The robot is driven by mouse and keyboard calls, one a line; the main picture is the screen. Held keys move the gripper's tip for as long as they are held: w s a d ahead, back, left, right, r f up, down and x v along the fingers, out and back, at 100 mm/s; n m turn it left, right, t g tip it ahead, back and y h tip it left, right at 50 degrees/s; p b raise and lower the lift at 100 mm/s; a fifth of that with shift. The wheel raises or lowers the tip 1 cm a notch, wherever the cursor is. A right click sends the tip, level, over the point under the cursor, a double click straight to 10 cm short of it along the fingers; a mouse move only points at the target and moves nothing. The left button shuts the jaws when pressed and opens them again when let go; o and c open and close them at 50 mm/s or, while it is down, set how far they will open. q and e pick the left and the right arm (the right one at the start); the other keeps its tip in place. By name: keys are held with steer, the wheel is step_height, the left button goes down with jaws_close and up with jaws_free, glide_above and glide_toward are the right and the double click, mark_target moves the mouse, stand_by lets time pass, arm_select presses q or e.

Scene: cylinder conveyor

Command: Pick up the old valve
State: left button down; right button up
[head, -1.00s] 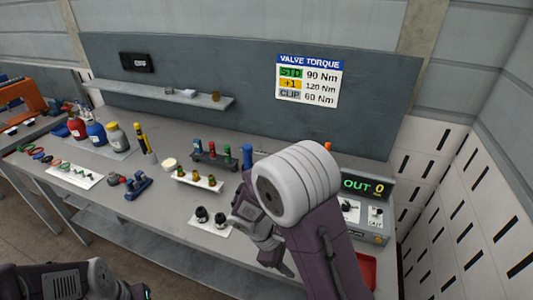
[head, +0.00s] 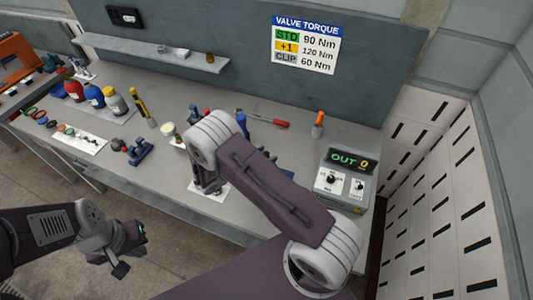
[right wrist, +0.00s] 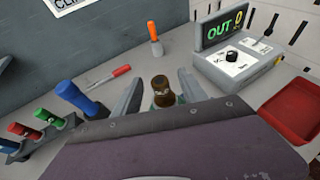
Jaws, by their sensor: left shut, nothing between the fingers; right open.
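In the right wrist view a small part with a rusty brown top and a bit of green below (right wrist: 161,84), likely the old valve, stands between the fingers of my right gripper (right wrist: 160,99). The fingers are open, one on each side of it; I cannot tell whether either touches. Its lower part is hidden by my wrist. In the head view my right gripper (head: 208,186) is low over the bench front, largely covered by my arm, and the part is not visible there. My left gripper (head: 122,264) is shut and empty, in front of the bench at the lower left.
An OUT display box (right wrist: 240,50) and a red tray (right wrist: 291,107) are at the right. A rack of coloured valves (right wrist: 38,134) and a blue cylinder (right wrist: 78,97) stand left of the fingers. An orange-handled tool (right wrist: 154,36) and red-handled tool (right wrist: 120,71) are behind.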

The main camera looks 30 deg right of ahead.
mark_target(268, 152)
steer(key=p+x, duration=0.1)
steer(key=x, duration=0.2)
steer(key=shift+w+d+r+p, duration=0.1)
steer(key=shift+d+p, duration=0.2)
steer(key=shift+p, duration=0.1)
steer(key=shift+w+d+f, duration=0.15)
steer(key=shift+d+f, duration=0.05)
steer(key=shift+f, duration=0.05)
steer(key=shift+a+r, duration=0.1)
jaws_close()
arm_select(q)
step_height(268, 152, up, 3)
steer(key=shift+s+a+f, duration=0.1)
steer(key=shift+f, duration=0.1)
